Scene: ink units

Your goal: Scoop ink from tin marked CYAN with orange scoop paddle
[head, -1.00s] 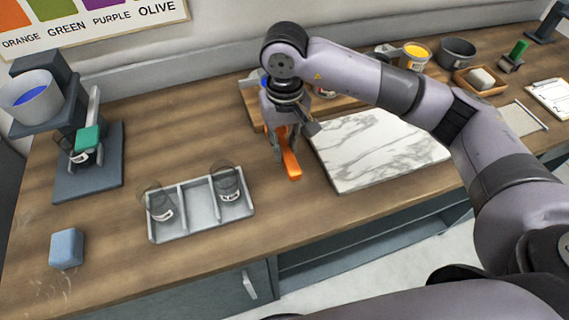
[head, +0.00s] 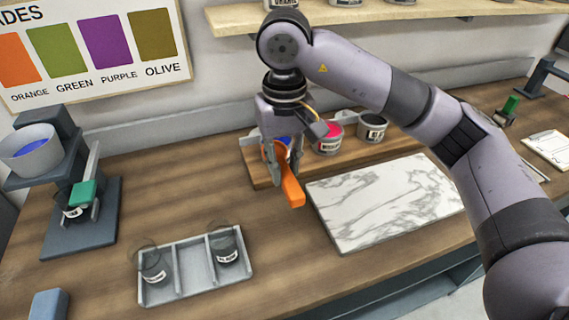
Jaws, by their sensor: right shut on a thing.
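My right gripper (head: 281,170) is shut on the orange scoop paddle (head: 291,189). It holds the paddle tilted in front of the wooden tin board. A tin with blue ink (head: 284,141) is right behind the gripper and mostly hidden by it; its label cannot be read. To its right stand a tin with magenta-red ink (head: 328,138) and a tin with dark ink (head: 373,127). Their labels are too small to read surely. I cannot tell whether the paddle touches the blue tin. My left gripper is not in view.
A marble slab (head: 385,205) lies right of the paddle. A grey divided tray (head: 194,270) with two clear cups is in front. A stand with a white bowl (head: 30,150) is at the left. A shelf (head: 235,20) hangs above. The bench between stand and board is clear.

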